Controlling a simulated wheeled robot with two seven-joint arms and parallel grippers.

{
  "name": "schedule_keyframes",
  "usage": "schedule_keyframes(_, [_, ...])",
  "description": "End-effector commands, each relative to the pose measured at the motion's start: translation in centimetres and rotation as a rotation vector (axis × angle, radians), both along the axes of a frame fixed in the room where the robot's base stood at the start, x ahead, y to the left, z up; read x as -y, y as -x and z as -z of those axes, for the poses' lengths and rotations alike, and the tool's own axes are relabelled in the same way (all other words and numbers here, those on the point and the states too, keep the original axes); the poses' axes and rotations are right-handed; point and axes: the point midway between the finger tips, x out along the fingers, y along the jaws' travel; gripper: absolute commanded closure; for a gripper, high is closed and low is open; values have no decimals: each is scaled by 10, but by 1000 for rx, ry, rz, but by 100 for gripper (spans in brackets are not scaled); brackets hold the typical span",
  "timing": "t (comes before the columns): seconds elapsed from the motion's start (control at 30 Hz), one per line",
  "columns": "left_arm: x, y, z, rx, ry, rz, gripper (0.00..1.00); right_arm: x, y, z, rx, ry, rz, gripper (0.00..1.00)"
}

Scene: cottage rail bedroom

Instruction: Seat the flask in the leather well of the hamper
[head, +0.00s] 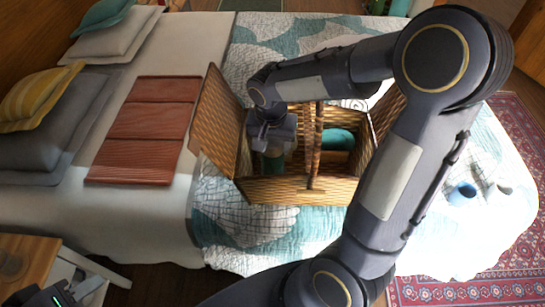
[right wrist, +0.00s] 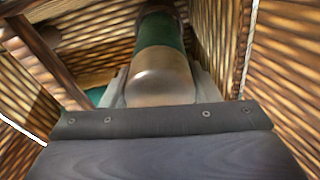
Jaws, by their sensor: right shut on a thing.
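The wicker hamper (head: 290,190) stands open on the bed. My right gripper (head: 272,150) reaches down into its left part and is shut on the flask (head: 272,163). In the right wrist view, the flask's tan end (right wrist: 160,78) sits between the fingers, and its green body (right wrist: 162,30) extends away from me between wicker walls. The leather well cannot be made out clearly, and I cannot tell whether the flask's far end touches it. My left gripper (head: 50,297) is only partly visible at the bottom left corner; its opening cannot be judged.
The hamper's handle (head: 318,145) stands across its middle, close to the right of my gripper. A teal object (head: 338,138) lies in the right part. A lid (head: 215,118) stands open on the left.

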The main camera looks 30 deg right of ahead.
Motion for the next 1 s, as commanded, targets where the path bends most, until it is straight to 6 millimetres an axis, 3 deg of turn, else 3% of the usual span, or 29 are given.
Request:
schedule_keyframes(0.3, [0, 0, 4, 0, 0, 0, 64, 0, 1, 38, -2, 1, -1, 99])
schedule_keyframes(0.73, [0, 0, 9, 0, 0, 0, 64, 0, 0, 45, 2, -1, 0, 99])
schedule_keyframes(0.77, [0, 0, 8, 0, 0, 0, 64, 0, 0, 44, 1, -1, 0, 42])
schedule_keyframes(0.9, [0, 0, 7, 0, 0, 0, 64, 0, 0, 44, 0, 0, 0, 24])
schedule_keyframes(1.0, [0, 0, 7, 0, 0, 0, 64, 0, 0, 44, 0, 0, 0, 23])
